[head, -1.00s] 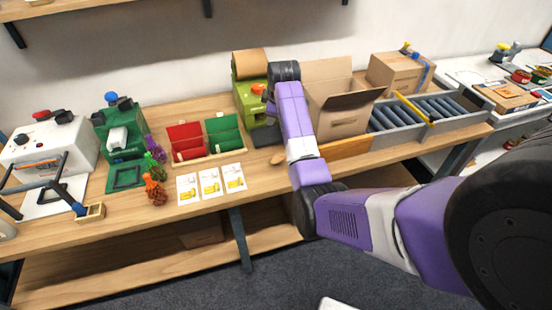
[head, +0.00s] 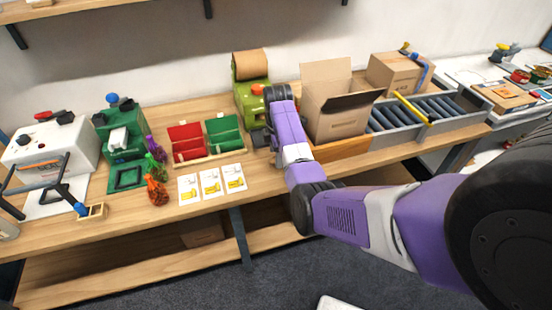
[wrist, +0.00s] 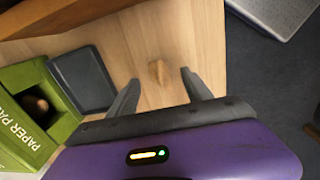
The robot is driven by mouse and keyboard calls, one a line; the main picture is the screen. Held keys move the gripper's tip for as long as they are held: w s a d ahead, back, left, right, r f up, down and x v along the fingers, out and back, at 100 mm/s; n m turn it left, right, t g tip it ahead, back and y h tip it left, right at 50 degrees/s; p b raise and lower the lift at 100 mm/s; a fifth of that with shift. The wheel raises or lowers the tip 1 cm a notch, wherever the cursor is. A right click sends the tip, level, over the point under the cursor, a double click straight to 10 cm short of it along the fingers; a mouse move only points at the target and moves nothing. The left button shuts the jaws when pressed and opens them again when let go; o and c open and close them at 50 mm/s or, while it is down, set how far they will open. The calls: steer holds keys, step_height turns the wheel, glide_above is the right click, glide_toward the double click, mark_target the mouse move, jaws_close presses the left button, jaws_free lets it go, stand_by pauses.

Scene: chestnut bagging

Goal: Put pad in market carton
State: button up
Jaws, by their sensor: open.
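The pad looks like a small tan crumpled piece (wrist: 158,72) on the wooden table in the wrist view. It lies between and beyond the tips of my open gripper (wrist: 161,78), with bare wood around it. I cannot make the pad out in the head view, where my arm covers that area. An open cardboard carton (head: 336,122), likely the market carton, stands right of my wrist with its flaps up; its inside is mostly hidden.
The green paper pad machine (head: 250,98) stands behind my gripper; a dark grey tray (wrist: 82,80) lies beside it. A wooden board (head: 342,148) lies before the carton. Red and green bins (head: 206,140) and cards (head: 211,183) are left. A roller conveyor (head: 415,118) is right.

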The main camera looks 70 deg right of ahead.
steer(key=shift+d+f, duration=0.1)
steer(key=shift+f, duration=0.7)
steer(key=shift+c, duration=0.5)
jaws_close()
steer(key=shift+r, duration=0.1)
